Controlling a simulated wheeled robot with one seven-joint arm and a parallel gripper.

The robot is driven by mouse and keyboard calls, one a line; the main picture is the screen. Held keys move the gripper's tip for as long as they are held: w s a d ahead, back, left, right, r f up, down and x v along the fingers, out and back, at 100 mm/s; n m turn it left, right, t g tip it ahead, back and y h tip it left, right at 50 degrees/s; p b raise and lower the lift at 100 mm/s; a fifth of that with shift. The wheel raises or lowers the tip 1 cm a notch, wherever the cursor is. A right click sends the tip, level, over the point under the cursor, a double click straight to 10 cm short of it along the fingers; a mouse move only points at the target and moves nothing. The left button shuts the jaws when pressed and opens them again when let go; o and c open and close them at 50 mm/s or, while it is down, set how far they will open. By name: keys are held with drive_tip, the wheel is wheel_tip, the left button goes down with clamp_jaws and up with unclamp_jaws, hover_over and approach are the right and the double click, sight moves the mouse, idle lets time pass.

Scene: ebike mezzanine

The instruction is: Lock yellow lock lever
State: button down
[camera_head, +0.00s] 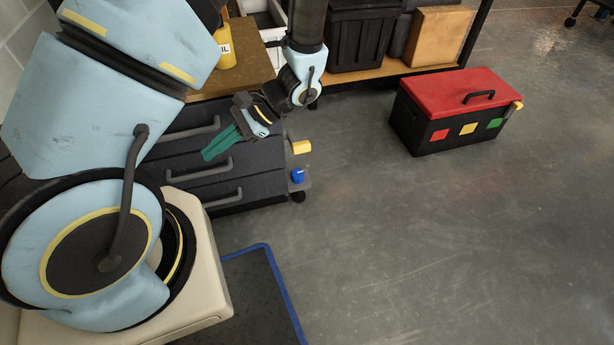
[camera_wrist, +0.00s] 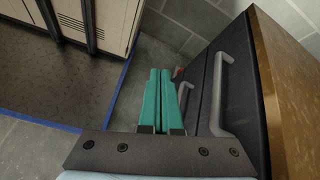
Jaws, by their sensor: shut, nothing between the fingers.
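A yellow lever (camera_head: 301,147) sticks out from the right side of the dark drawer cabinet (camera_head: 262,182). A blue lever or knob (camera_head: 297,175) sits below it, near the cabinet's foot. My gripper (camera_head: 207,155) has green fingers and is shut and empty. It is in front of the cabinet's drawers, to the left of the yellow lever and apart from it. In the wrist view, my green fingertips (camera_wrist: 159,72) lie side by side, left of the drawer fronts and a grey handle (camera_wrist: 216,95). The yellow lever does not show in the wrist view.
A black toolbox with a red lid (camera_head: 470,90) stands on the floor at the right. A yellow bottle (camera_head: 225,45) stands on the wooden top. A blue-edged dark mat (camera_head: 255,290) lies below the cabinet.

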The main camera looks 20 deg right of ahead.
drive_tip(key=w+d+f+m+t+b, duration=0.1)
drive_tip(key=d+f+m+t+b, duration=0.5)
drive_tip(key=f, duration=0.4)
drive_tip(key=w+d+f+m+t+b, duration=0.1)
drive_tip(key=d+f+m+t+b, duration=0.4)
drive_tip(key=f+t+b, duration=0.35)
drive_tip(key=s+d+f+m+t+h+b, duration=0.2)
drive_tip(key=d+f+m+t+h+b, duration=0.1)
drive_tip(key=d+f+m+h, duration=0.3)
drive_tip(key=s+d+f+m+t+h+b, duration=0.3)
drive_tip(key=d+f+m+t+h+b, duration=0.1)
drive_tip(key=h, duration=0.5)
wheel_tip(320, 180, down, 2)
drive_tip(key=shift+s+d+f+m+t+b, duration=0.3)
drive_tip(key=shift+d+m+t, duration=0.45)
drive_tip(key=shift+d+m, duration=0.25)
drive_tip(key=s+r+b+x, duration=0.1)
drive_tip(key=b+x, duration=0.4)
drive_tip(key=x, duration=0.8)
drive_tip(key=shift+s+a+r, duration=0.2)
drive_tip(key=shift+r, duration=0.55)
drive_tip(key=shift+r, duration=0.1)
